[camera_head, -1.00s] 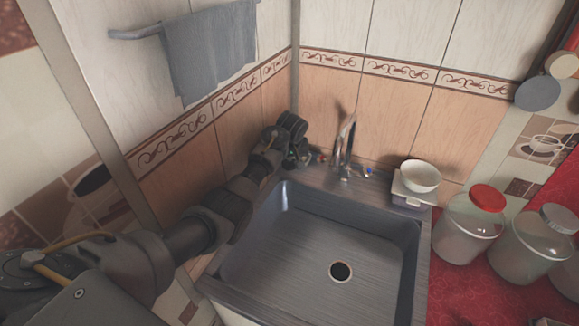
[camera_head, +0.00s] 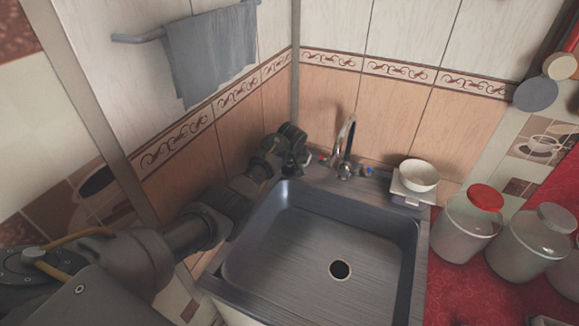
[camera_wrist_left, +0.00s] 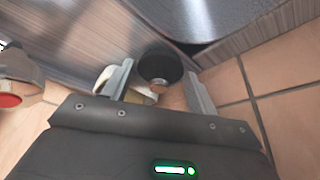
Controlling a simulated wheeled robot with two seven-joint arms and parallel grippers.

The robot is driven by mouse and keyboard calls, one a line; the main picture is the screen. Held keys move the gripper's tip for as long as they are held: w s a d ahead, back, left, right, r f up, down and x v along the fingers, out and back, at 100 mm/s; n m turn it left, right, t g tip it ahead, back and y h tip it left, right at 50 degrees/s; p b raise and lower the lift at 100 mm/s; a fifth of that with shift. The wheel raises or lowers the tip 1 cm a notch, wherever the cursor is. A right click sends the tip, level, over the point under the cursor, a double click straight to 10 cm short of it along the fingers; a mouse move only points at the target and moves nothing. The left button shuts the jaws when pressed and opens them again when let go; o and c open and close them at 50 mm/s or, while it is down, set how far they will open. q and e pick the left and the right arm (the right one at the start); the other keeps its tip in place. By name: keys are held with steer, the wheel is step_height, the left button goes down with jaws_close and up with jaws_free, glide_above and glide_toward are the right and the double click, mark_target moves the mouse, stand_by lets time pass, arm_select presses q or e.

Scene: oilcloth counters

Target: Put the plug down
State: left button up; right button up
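My left gripper (camera_head: 296,160) is over the back left corner of the sink, beside the tap. In the left wrist view, the gripper (camera_wrist_left: 160,78) has its two fingers spread apart. A dark round thing, apparently the plug (camera_wrist_left: 160,66), shows between and just past the fingertips, with bare space around it. I cannot tell exactly what it rests on. A pale yellowish thing (camera_wrist_left: 106,80) lies partly hidden behind the left finger. In the head view the plug is hidden by my gripper. My right gripper is out of view.
The sink (camera_head: 300,240) is empty, with an open drain hole (camera_head: 340,270). The tap (camera_head: 345,145) stands on the back ledge. A white bowl (camera_head: 419,175) sits at the back right corner. Jars (camera_head: 466,222) stand on the red counter (camera_head: 470,285) at right. Tiled walls close off the left and back.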

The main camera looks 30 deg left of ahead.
arm_select(q)
steer(key=shift+o, duration=1.1)
steer(key=shift+d+r, duration=0.1)
steer(key=shift+r, duration=0.4)
steer(key=v, duration=1.1)
steer(key=shift+s+b, duration=0.2)
steer(key=shift+b, duration=0.1)
steer(key=shift+r, duration=0.2)
